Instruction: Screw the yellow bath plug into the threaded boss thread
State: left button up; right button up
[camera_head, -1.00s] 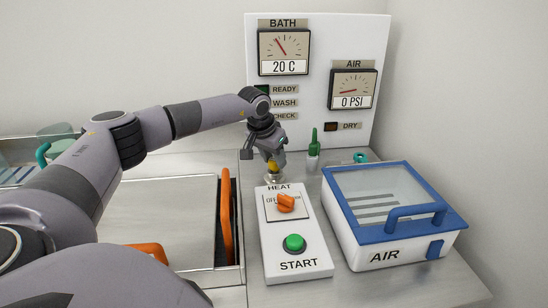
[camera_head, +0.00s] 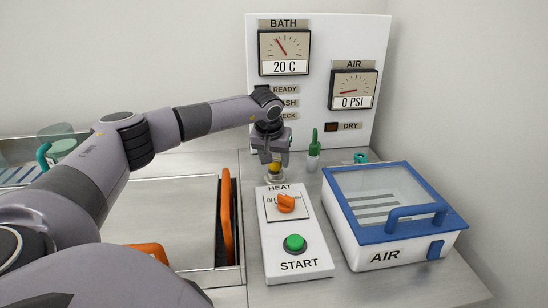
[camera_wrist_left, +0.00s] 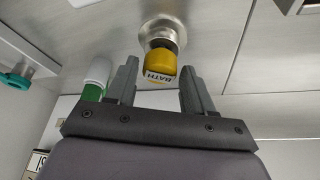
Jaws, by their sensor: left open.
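The yellow bath plug (camera_wrist_left: 160,66), lettered BATH, sits at the silver threaded boss (camera_wrist_left: 161,27) in the left wrist view. In the head view the plug (camera_head: 275,168) shows small and partly covered below my left gripper, on the boss (camera_head: 274,179) behind the white control box. My left gripper (camera_wrist_left: 155,75) is open, with one finger on each side of the plug and a gap visible at both sides. I cannot tell how far the plug is threaded in. My right gripper is not in view.
The control box (camera_head: 297,250) with an orange knob and green START button is in front. The blue-framed AIR box (camera_head: 390,215) is at the right. An orange handle (camera_head: 226,215) stands at the left.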

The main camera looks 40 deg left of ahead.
pick_arm(q)
jog(key=n, duration=0.2)
jog(key=n+g+y, duration=0.1)
jog(key=n, duration=0.2)
jog(key=shift+w+d+y, duration=0.15)
jog(key=shift+d+y, duration=0.05)
jog(key=shift+y, duration=0.1)
jog(key=n+g, duration=0.1)
jog(key=n, duration=0.2)
jog(key=shift+y, duration=0.3)
jog(key=c, duration=0.6)
jog(key=m, duration=0.3)
jog(key=m+t+h, duration=0.1)
jog(key=m, duration=0.2)
jog(key=shift+a+t+h, duration=0.2)
jog(key=shift+t+h, duration=0.1)
jog(key=m+h, duration=0.1)
jog(key=m, duration=0.2)
jog(key=m+h, duration=0.1)
jog(key=m, duration=0.2)
jog(key=shift+s+a+f+t, duration=0.1)
jog(key=shift+s+t, duration=0.1)
jog(key=shift+t, duration=0.2)
jog(key=o, duration=0.6)
